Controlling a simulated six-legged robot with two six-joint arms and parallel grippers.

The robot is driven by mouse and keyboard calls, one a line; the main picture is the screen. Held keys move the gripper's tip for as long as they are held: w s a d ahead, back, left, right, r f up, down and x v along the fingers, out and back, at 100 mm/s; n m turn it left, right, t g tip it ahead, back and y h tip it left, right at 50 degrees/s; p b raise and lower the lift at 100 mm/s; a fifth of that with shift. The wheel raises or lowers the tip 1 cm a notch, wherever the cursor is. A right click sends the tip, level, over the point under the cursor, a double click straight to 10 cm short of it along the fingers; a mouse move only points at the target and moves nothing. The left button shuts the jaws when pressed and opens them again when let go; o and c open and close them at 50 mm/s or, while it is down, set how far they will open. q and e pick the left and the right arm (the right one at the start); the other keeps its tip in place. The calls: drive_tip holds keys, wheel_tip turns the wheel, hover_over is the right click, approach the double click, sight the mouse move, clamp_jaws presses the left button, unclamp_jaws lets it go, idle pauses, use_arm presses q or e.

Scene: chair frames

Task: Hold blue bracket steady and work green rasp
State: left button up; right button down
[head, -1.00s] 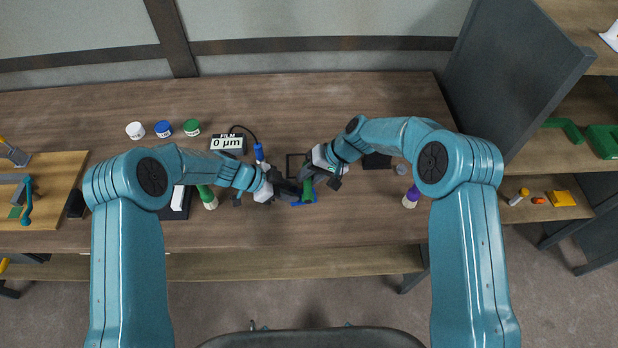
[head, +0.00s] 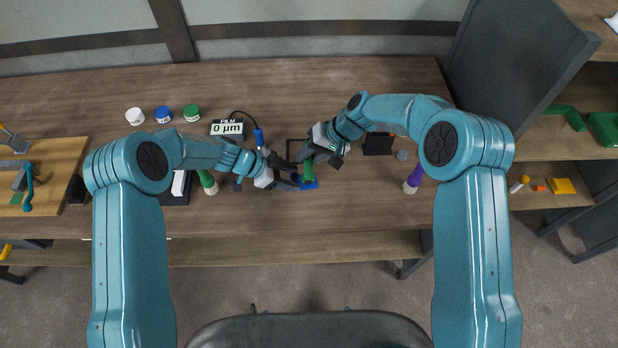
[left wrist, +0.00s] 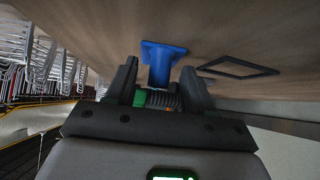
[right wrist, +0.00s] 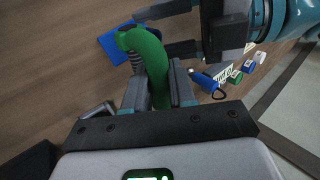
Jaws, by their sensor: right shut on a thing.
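The blue bracket (head: 310,184) stands on the bench, with its flat plate and round post showing in the left wrist view (left wrist: 162,60). My left gripper (head: 292,181) is beside it. Its two fingers (left wrist: 157,82) are apart, with the post seen between and beyond them; I see no firm contact. My right gripper (right wrist: 158,90) is shut on the curved green handle of the rasp (right wrist: 150,60). The rasp (head: 308,170) is over the bracket in the head view. Its working end is mostly hidden, so contact with the bracket cannot be told.
A black square outline (left wrist: 238,67) lies by the bracket. A gauge display (head: 227,128) reads 0 µm, with a blue probe (head: 259,137) beside it. White, blue and green jars (head: 163,114) stand at the back left. A purple-handled tool (head: 414,178) stands at right.

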use_arm(q)
drive_tip(key=v, duration=1.2)
